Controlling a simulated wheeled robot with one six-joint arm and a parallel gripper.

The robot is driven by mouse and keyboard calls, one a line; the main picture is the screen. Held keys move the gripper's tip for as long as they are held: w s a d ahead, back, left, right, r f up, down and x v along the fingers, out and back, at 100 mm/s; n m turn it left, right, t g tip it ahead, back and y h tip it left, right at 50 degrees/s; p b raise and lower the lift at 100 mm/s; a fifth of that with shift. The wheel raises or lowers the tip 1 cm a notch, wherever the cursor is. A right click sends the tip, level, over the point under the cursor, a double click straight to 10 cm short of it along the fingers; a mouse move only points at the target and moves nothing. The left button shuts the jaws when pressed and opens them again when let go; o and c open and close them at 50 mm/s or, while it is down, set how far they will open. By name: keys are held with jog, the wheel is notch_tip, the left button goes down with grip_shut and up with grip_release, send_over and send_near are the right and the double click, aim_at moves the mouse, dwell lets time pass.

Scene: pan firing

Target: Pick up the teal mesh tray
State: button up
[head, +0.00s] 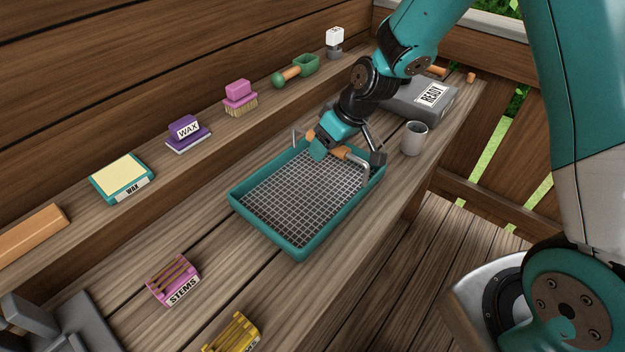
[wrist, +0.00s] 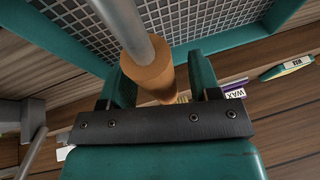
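The teal mesh tray (head: 262,233) lies flat on the wooden bench in the head view, its grey wire mesh inside a teal rim. A metal handle with a tan grip (head: 353,152) stands at its far end. My gripper (head: 318,150) is down at this handle. In the wrist view, the tan grip (wrist: 148,76) lies between the two teal fingers of my gripper (wrist: 162,82). A gap shows beside the right finger, so the gripper looks open around the grip. The tray's mesh and rim (wrist: 235,38) show beyond it.
A grey cup (head: 414,138) stands close to the right of the tray's far end. A grey box marked READY (head: 420,98) is behind my wrist. Pink STEMS (head: 173,280) and yellow (head: 235,335) racks stand nearer. A raised shelf with wax and brushes runs along the left.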

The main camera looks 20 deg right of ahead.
grip_shut()
jog(key=shift+r, duration=0.1)
